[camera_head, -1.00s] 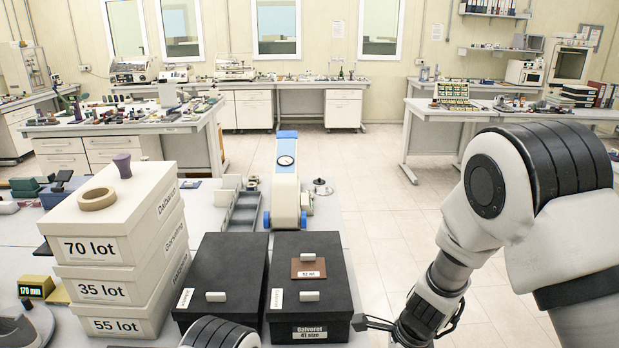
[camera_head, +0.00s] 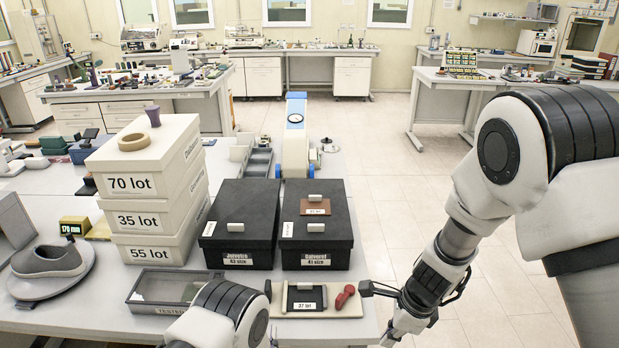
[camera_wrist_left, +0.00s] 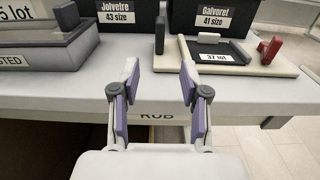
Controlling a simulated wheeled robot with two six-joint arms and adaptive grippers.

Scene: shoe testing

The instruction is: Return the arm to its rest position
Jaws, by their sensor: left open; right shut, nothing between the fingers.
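My right gripper (camera_head: 366,288) is shut and empty, beside the right edge of the front table (camera_head: 60,318). Its arm comes in from the right, over the floor. My left arm shows only as a dark-banded link at the bottom of the head view; its gripper is hidden there. In the left wrist view my left gripper (camera_wrist_left: 160,80) is open, with nothing between its purple-padded fingers. It is in front of the table's near edge, apart from the things on top.
A board (camera_head: 345,308) with a 37 lot tray (camera_head: 306,296) and a red piece (camera_head: 344,296) lies at the table's front right. Floor at right is clear.

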